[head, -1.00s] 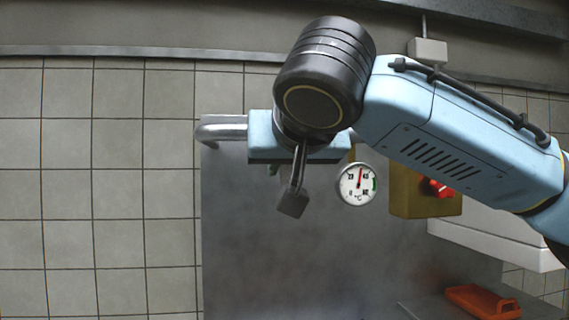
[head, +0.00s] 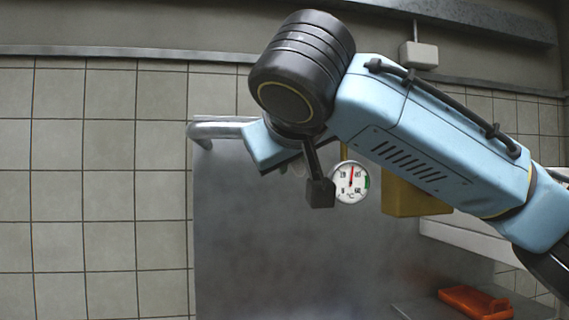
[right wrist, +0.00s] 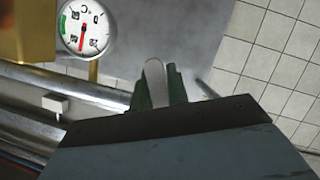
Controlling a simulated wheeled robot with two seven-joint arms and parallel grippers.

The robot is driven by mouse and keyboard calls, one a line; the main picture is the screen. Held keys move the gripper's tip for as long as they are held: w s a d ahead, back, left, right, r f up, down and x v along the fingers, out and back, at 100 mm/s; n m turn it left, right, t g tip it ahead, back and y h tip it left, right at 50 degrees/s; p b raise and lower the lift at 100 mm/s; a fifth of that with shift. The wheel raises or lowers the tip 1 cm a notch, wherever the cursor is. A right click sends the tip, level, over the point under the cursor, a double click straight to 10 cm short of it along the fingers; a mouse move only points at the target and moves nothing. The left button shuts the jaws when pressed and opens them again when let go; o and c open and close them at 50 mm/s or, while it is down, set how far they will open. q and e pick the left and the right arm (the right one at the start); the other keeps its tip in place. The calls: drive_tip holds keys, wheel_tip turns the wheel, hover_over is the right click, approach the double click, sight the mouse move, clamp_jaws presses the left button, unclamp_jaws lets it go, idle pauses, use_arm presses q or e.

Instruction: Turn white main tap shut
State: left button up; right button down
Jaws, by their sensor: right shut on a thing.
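My right gripper (right wrist: 158,88) shows in the right wrist view with its green fingers shut on a pale, rounded piece, the white main tap's handle (right wrist: 155,80). One finger is on each side of the handle. In the head view, my right arm reaches in from the right, and the gripper's blue body is tilted in front of the grey metal panel. The arm and gripper body hide the tap and nearly all of the fingers there. My left gripper is in neither view.
A round temperature dial (head: 351,182) is close beside my right wrist, with a mustard-yellow box (head: 405,197) right of it. A metal pipe (head: 215,130) runs left of the gripper. An orange tray (head: 475,301) lies at lower right.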

drive_tip(key=shift+d+r+n+h, duration=0.2)
drive_tip(key=shift+d+n+h, duration=0.15)
drive_tip(key=shift+n, duration=0.25)
drive_tip(key=c, duration=1.4)
unclamp_jaws()
drive_tip(key=shift+o, duration=0.2)
drive_tip(key=b+v, duration=0.5)
drive_tip(key=v, duration=0.8)
drive_tip(key=shift+s+b, duration=0.25)
drive_tip(key=shift+b, duration=0.1)
